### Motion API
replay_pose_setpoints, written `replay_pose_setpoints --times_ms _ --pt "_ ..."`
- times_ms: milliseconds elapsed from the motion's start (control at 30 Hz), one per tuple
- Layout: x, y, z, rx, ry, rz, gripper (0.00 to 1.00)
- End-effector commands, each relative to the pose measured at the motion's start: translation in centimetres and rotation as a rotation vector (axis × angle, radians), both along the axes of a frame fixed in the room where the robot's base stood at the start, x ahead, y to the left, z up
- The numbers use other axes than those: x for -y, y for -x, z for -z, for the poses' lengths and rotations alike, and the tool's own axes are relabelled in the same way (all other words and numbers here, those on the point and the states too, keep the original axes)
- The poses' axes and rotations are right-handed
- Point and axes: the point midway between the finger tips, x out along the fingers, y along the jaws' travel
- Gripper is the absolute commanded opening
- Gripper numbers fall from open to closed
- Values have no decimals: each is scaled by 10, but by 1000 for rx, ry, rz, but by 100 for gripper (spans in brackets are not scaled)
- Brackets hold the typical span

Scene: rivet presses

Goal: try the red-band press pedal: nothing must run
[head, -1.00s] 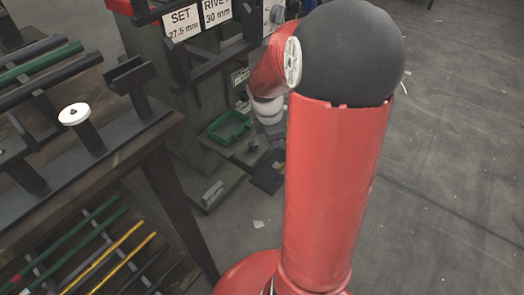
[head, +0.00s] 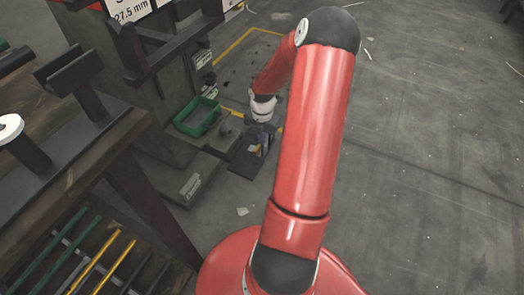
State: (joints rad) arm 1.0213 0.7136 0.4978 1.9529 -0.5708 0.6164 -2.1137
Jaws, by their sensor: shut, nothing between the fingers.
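The press (head: 130,85) is a dark green-grey machine at upper left, with a bit of red at its cut-off top edge. A dark pedal plate (head: 243,167) lies on the floor at its foot. My red arm reaches down to it, ending in a white wrist. My gripper (head: 259,150) is small in the view, shut and empty, pointing down over the pedal. I cannot tell whether it touches the pedal. The press's working parts above are out of view.
A green bin (head: 198,117) sits at the press base beside the pedal. A dark wooden bench (head: 120,150) with stands and a rod rack (head: 85,260) below fills the left. Yellow floor lines run behind my wrist. The floor at right is open, with small scraps.

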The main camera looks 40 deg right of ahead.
Motion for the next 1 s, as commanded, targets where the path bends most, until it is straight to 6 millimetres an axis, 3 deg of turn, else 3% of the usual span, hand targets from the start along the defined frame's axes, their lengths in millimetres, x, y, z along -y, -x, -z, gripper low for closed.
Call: replay_pose_setpoints --times_ms 600,800,1000 --pt "-1 0 118 -3 -1 1 0" --pt "-1 0 133 0 -1 1 0" --pt "0 0 135 0 0 1 0"
